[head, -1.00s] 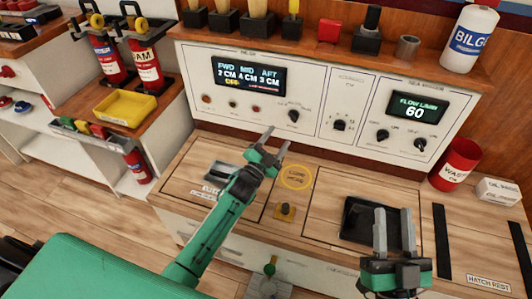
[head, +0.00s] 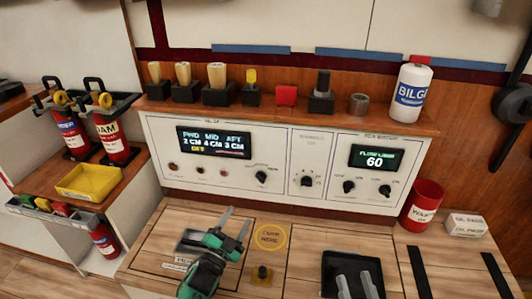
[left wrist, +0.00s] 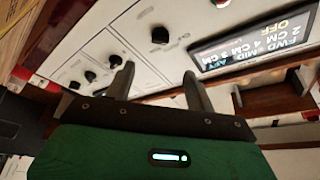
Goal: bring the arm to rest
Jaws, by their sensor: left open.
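My left gripper (head: 238,222) is open and empty above the wooden counter (head: 160,232), left of the yellow circle marking (head: 272,237). In the left wrist view its two fingers (left wrist: 160,78) stand apart with nothing between them, in front of the white panel. My right gripper (head: 356,283) shows only its fingers at the bottom edge, in front of the black square recess (head: 330,262). Its fingers stand apart with nothing seen between them. The rest of my right arm is out of view.
A white panel (head: 282,135) with displays and knobs stands behind the counter. The shelf above holds brushes and a bilge bottle (head: 410,92). A red waste can (head: 422,203) and a small white box (head: 466,226) stand right. Extinguishers (head: 112,135) and a yellow tray (head: 88,182) are left.

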